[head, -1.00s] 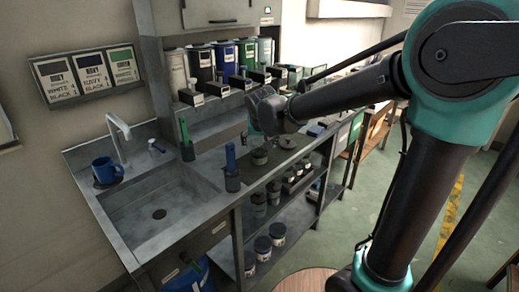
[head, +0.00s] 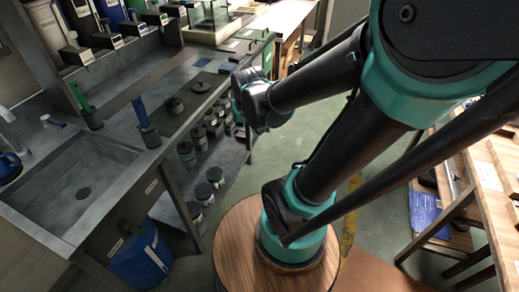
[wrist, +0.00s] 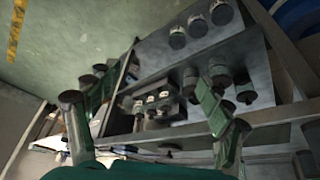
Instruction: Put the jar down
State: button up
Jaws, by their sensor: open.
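A small dark-lidded jar (head: 175,104) stands upright on a dark green panel (head: 180,118) on the counter, beside a round dark disc (head: 200,86). Other jars share the scene, so I cannot be sure this is the task's jar. My gripper (wrist: 152,112) is open, its two green fingers wide apart with nothing held between them. In the head view my gripper is off the counter's right edge, mostly hidden behind my wrist. The counter jar cannot be made out clearly in the wrist view.
Shelves under the counter hold a rack of small jars (head: 212,124), a middle-shelf jar (head: 187,152) and lower jars (head: 204,193). A sink (head: 75,185), blue-handled tool (head: 142,115) and blue bin (head: 140,258) are at left. Green floor is clear right of the counter.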

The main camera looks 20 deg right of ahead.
jog(key=s+d+f, duration=0.3)
jog(key=s+f, duration=0.1)
jog(key=s, duration=0.3)
jog(key=shift+d+f+g, duration=0.3)
jog(key=shift+d, duration=0.1)
